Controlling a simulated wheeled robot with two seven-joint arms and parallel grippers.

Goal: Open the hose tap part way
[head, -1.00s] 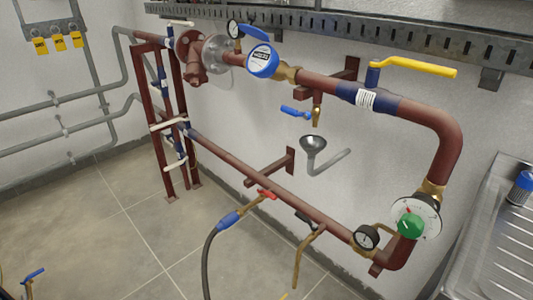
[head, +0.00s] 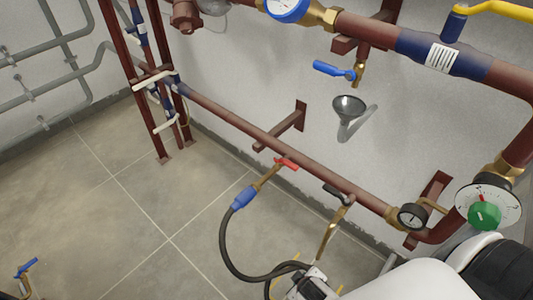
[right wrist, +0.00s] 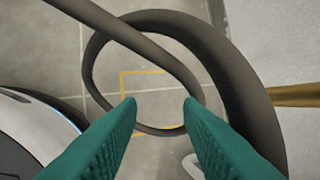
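The hose tap with its red lever (head: 287,164) sits on the lower red-brown pipe in the head view. Its brass body leads down-left to a blue coupling (head: 243,197), from which a dark hose (head: 228,245) hangs and curls to the right. My right gripper (right wrist: 160,105) is open, its two green fingers apart with nothing between the tips. The dark hose loop (right wrist: 90,75) shows beyond the fingers. In the head view my right arm comes in at the bottom right, with the gripper below the tap; its fingertips are not clear there. My left gripper is not in view.
Beside the tap is a black-handled valve (head: 337,194) with a brass outlet. A funnel (head: 348,106) hangs below a blue-levered tap (head: 334,70). The floor (head: 130,240) at left is mostly clear.

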